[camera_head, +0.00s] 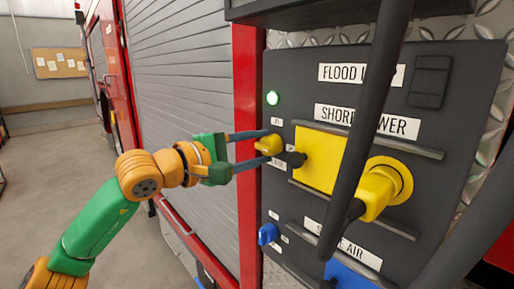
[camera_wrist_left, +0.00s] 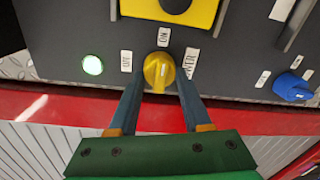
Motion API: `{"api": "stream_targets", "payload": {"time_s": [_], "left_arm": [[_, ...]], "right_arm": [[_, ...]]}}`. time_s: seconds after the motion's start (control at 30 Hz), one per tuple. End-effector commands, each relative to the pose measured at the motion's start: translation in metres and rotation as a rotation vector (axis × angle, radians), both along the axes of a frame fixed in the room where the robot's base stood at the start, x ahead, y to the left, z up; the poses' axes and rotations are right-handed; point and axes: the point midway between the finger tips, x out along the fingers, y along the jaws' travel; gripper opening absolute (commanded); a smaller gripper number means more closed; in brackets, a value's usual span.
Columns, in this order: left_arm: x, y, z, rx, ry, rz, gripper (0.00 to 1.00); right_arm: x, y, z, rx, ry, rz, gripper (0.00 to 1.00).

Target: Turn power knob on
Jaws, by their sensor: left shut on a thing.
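The yellow power knob (camera_head: 268,145) sits on the dark panel, left of the yellow shore power cover (camera_head: 316,160). In the left wrist view the knob (camera_wrist_left: 158,70) lies between my two blue fingers, with small white labels above, left and right of it. My left gripper (camera_head: 264,147) reaches in from the left and is shut on the knob, one finger on each side. It also shows in the left wrist view (camera_wrist_left: 160,82). The exact direction the knob points is hard to tell. My right gripper is not in view.
A green light (camera_head: 272,98) glows above the knob. A blue knob (camera_head: 268,234) is lower on the panel. A yellow plug (camera_head: 378,190) sits at the right, with a dark bar passing in front of it. A grey shutter (camera_head: 180,90) stands to the left.

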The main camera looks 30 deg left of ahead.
Motion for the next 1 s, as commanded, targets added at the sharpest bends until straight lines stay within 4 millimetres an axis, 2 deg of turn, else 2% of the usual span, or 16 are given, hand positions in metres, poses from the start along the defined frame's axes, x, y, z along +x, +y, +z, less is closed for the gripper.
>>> {"api": "stream_targets", "payload": {"time_s": [0.23, 0.27, 0.3, 0.37, 0.67, 0.77, 0.9, 1.0], "left_arm": [[0.0, 0.001, 0.002, 0.001, -0.006, 0.002, 0.0], [0.0, 0.001, 0.002, 0.001, -0.006, 0.002, 0.54], [0.0, 0.001, 0.002, 0.0, -0.006, 0.002, 0.65], [0.0, 0.001, 0.002, 0.0, -0.005, 0.002, 0.79], [-0.001, 0.001, 0.0, 0.0, -0.003, 0.002, 0.79], [-0.015, 0.007, -0.004, 0.002, -0.004, 0.005, 0.79], [-0.045, 0.017, -0.004, 0.004, -0.005, 0.007, 0.79], [-0.059, 0.022, -0.001, 0.002, -0.003, 0.004, 0.79]], "right_arm": [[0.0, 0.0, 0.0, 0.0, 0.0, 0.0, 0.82], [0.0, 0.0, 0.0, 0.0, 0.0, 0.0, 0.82], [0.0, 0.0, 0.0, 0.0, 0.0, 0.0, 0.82], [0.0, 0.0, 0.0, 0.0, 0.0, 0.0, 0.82], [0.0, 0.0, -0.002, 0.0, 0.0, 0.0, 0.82], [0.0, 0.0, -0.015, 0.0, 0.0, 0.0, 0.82], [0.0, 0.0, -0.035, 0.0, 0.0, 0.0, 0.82], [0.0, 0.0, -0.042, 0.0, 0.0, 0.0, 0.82]]}}
